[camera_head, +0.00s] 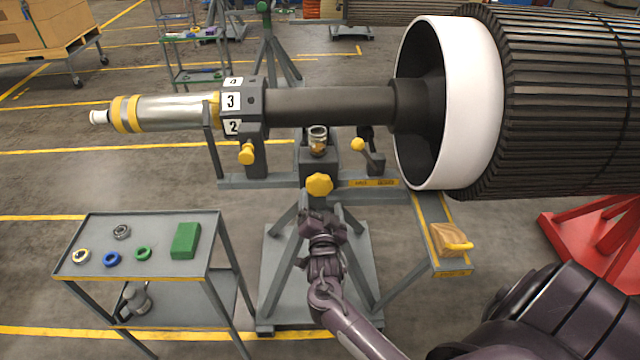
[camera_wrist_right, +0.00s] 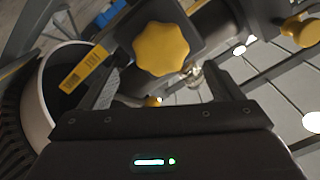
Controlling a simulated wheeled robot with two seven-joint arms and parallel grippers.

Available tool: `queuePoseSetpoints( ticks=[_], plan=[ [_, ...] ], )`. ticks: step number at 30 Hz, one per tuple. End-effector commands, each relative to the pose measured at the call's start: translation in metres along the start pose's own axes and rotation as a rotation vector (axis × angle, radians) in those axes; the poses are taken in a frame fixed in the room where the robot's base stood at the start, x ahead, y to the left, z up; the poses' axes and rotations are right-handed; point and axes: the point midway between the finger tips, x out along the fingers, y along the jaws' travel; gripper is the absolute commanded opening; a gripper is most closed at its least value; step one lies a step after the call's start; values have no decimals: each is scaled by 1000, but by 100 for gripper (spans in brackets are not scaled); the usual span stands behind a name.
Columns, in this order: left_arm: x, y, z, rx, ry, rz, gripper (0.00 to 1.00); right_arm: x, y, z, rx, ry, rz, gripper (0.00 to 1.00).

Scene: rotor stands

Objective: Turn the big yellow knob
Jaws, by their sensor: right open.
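The big yellow knob (camera_head: 319,185) is a lobed star shape on the front of the grey rotor stand, under the shaft. It also shows large in the right wrist view (camera_wrist_right: 161,49), just beyond the fingers. My right gripper (camera_head: 321,218) is just below the knob in the head view, with its arm coming from the lower right. In the right wrist view its two fingers (camera_wrist_right: 167,88) are spread apart with nothing between them, and the knob lies ahead of the gap. Contact with the knob cannot be made out. My left gripper is not in view.
A smaller yellow knob (camera_head: 247,153) and a yellow-tipped lever (camera_head: 358,145) are on the stand. The rotor shaft (camera_head: 330,106) runs above. A grey cart (camera_head: 140,265) with rings and a green block stands at left. A wooden block (camera_head: 450,240) sits on the stand's right arm.

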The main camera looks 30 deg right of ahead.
Motion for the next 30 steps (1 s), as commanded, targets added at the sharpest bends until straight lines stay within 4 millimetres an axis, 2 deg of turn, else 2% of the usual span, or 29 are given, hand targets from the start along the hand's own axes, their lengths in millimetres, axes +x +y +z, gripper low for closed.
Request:
queuePoseSetpoints(
  ticks=[12, 17, 25, 30],
  plan=[
    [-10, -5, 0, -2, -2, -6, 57, 62, 0, 0, -3, -1, 0, 86],
    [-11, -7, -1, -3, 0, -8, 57, 72, 0, 0, -2, -2, 0, 86],
    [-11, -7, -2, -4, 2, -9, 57, 73, 0, 1, -2, -3, 0, 86],
    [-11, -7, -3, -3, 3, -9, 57, 73, 0, 1, -3, -3, 0, 64]
  ],
)
